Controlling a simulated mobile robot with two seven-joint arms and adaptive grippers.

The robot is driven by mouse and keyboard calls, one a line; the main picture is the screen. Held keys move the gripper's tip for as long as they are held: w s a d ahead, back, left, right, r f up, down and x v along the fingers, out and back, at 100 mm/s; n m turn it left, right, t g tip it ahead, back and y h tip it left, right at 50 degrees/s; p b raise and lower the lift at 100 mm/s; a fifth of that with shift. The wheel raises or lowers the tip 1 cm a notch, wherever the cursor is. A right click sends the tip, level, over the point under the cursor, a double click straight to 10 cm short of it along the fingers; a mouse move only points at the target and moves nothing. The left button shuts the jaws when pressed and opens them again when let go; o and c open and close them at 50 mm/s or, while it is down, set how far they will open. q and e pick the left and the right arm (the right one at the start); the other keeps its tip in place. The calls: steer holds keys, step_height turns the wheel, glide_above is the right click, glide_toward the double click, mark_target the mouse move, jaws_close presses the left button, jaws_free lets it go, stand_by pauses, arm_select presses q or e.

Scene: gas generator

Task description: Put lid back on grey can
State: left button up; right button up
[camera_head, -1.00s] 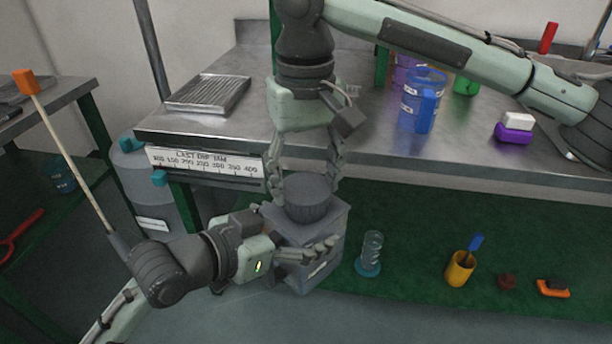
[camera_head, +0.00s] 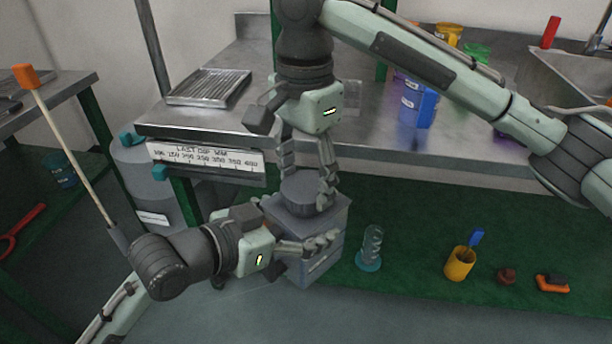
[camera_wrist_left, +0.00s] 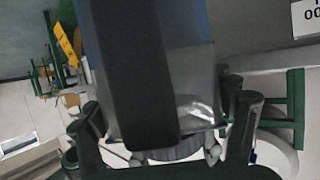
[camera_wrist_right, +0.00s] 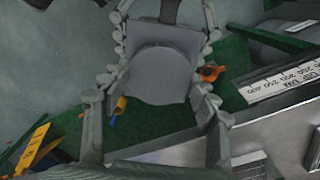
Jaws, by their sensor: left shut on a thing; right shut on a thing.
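The grey can (camera_head: 316,243) is a box-shaped container standing low in front of the bench. Its round dark grey lid (camera_head: 304,189) is at the top of the can, level as far as I can see; I cannot tell whether it is fully seated. My right gripper (camera_head: 307,187) comes down from above, its fingers shut around the lid's sides. The right wrist view shows the lid (camera_wrist_right: 163,70) between the fingers, over the can's square top. My left gripper (camera_head: 318,246) is shut on the can from the left side. The can fills much of the left wrist view (camera_wrist_left: 190,80).
The metal bench (camera_head: 370,150) with a ruler sign (camera_head: 208,158) is just behind the can. A glass cylinder (camera_head: 370,248), a yellow cup (camera_head: 459,263) and an orange item (camera_head: 552,284) stand to the right on green. A grey drum (camera_head: 150,185) is at left.

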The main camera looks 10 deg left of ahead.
steer(key=m, duration=0.5)
steer(key=shift+a, duration=0.1)
steer(key=m, duration=0.3)
steer(key=shift+m, duration=0.4)
steer(key=o, duration=0.8)
steer(key=shift+o, duration=0.2)
steer(key=shift+r, duration=2.25)
